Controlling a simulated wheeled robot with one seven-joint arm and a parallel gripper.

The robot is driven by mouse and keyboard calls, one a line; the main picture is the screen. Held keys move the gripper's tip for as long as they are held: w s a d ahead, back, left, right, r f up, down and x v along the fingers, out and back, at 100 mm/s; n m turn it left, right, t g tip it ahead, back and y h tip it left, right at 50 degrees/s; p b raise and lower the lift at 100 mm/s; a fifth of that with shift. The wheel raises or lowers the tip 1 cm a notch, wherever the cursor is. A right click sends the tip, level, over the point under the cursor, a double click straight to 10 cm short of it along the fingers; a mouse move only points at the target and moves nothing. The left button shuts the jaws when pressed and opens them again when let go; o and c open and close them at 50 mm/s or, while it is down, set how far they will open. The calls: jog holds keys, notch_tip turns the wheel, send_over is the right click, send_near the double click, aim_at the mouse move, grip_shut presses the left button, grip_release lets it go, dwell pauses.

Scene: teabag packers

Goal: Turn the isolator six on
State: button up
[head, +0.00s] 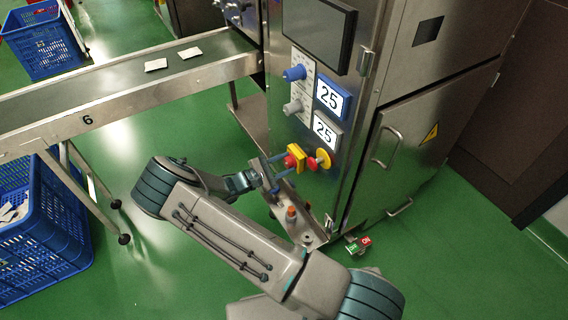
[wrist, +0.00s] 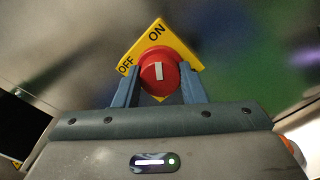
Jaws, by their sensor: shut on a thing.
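The isolator is a yellow plate (head: 298,153) with a red knob (head: 290,161) on the machine's front, low on the panel. In the wrist view the yellow plate (wrist: 185,52) looks tilted, with OFF at its left corner and ON near its top corner. The red knob (wrist: 172,80) has a white mark that stands upright in this view, roughly below the word ON. My gripper (head: 284,167) reaches the knob from the left. In the wrist view its two blue-grey fingers (wrist: 160,78) are shut on the knob, one on each side.
A red button on a yellow base (head: 323,160) sits just right of the isolator. Blue and grey dials (head: 294,73) and two displays reading 25 (head: 331,97) are above. A conveyor marked 6 (head: 88,120) runs left. A small green and red button box (head: 358,245) is low by the machine's foot.

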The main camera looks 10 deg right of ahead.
jog(key=shift+m, duration=0.5)
jog(key=o, duration=1)
jog(key=shift+a, duration=0.1)
jog(key=p+v, duration=0.2)
jog(key=v, duration=1.1)
jog(key=shift+a+p, duration=0.3)
jog(key=shift+p, duration=0.1)
jog(key=shift+s, duration=0.15)
